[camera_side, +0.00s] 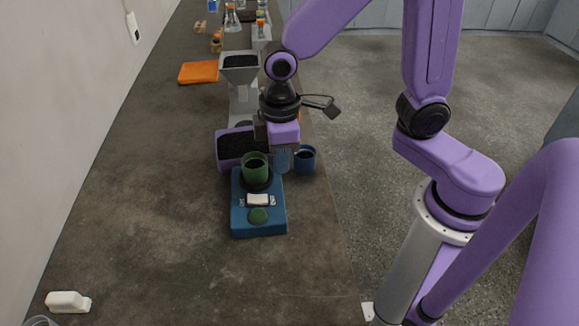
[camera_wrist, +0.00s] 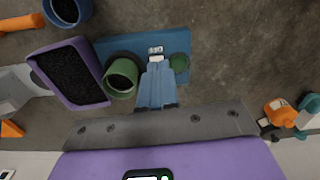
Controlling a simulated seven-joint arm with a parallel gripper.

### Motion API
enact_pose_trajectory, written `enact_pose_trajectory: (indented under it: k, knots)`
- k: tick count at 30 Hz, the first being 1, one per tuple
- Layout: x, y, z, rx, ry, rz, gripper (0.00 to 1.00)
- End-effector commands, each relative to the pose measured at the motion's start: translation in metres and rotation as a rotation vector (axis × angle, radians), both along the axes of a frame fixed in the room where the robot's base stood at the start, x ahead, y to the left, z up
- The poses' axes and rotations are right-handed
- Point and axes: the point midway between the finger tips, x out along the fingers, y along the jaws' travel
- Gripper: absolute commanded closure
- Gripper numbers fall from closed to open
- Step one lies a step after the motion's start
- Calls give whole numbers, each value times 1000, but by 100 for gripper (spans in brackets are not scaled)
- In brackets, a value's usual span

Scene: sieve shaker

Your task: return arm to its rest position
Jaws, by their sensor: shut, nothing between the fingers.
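My gripper (camera_side: 281,160) points down above the bench, just behind the blue sieve shaker (camera_side: 243,222) in the side view. Its pale blue fingers are together with nothing between them. In the wrist view the closed fingertips (camera_wrist: 157,66) lie over the shaker's blue base (camera_wrist: 177,42), beside a green cup (camera_wrist: 121,78). The green cup (camera_side: 255,167) stands upright on the shaker in the side view, with dark contents. My purple arm reaches in from the right. The gap between fingertips and shaker cannot be judged.
A purple tray (camera_side: 222,158) of dark granules and a blue cup (camera_side: 306,160) flank my gripper. A grey hopper (camera_side: 240,76) stands behind. A white bottle (camera_side: 68,301) lies at front left. The front bench is mostly clear.

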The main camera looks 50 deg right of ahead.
Motion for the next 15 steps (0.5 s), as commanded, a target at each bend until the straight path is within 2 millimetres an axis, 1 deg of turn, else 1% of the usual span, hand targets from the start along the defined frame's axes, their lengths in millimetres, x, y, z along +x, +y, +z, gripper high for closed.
enact_pose_trajectory:
  k: [1, 6, 15]
  knots:
    - [-11, -8, 5, 3, -3, 18, 100]
    - [-46, -31, 18, 8, -6, 77, 100]
    - [-110, -75, 34, 17, -11, 181, 100]
